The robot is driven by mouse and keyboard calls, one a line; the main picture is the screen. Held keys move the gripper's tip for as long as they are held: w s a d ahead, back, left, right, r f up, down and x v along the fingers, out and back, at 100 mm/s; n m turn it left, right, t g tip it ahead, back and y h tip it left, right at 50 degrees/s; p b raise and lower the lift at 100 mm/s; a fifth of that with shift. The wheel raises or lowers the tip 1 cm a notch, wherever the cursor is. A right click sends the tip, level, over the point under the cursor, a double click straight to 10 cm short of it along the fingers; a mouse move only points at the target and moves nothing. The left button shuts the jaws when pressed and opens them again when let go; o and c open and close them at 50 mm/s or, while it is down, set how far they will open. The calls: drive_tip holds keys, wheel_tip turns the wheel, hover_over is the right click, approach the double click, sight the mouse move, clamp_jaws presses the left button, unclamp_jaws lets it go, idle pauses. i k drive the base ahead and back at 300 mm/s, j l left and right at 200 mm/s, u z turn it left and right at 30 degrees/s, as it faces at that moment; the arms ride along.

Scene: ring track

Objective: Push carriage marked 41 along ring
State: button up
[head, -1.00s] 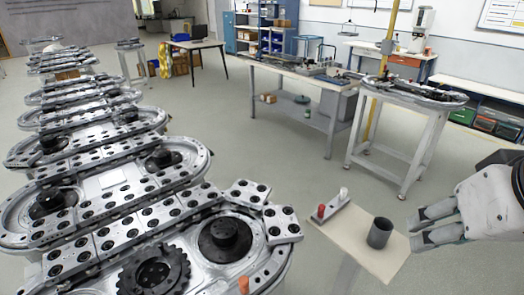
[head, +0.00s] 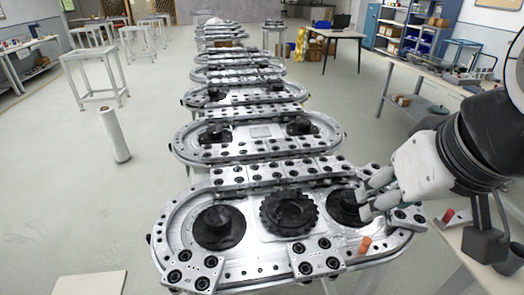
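The nearest ring track (head: 170,235) is a silver oval with two black hubs and a dark toothed wheel in its middle. Silver carriages with black round holes sit on it: one at the front left (head: 192,273), one at the front middle (head: 314,258), one at the right bend (head: 405,216), and a row (head: 270,171) along the far side. No number can be read, so I cannot tell which is 41. My gripper (head: 366,203) is over the right bend, by the right hub and the right-bend carriage. Its fingers are apart with nothing seen between them; contact is unclear.
A beige stand with a red knob (head: 448,215) is at the right. More ring tracks (head: 260,133) run away behind. A white roll (head: 114,134) stands on clear floor at the left.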

sight(310, 260)
drive_tip(key=l+u, duration=0.95)
drive_tip(key=l, duration=0.15)
drive_tip(key=k+l+u, duration=0.2)
drive_tip(key=l+u, duration=0.25)
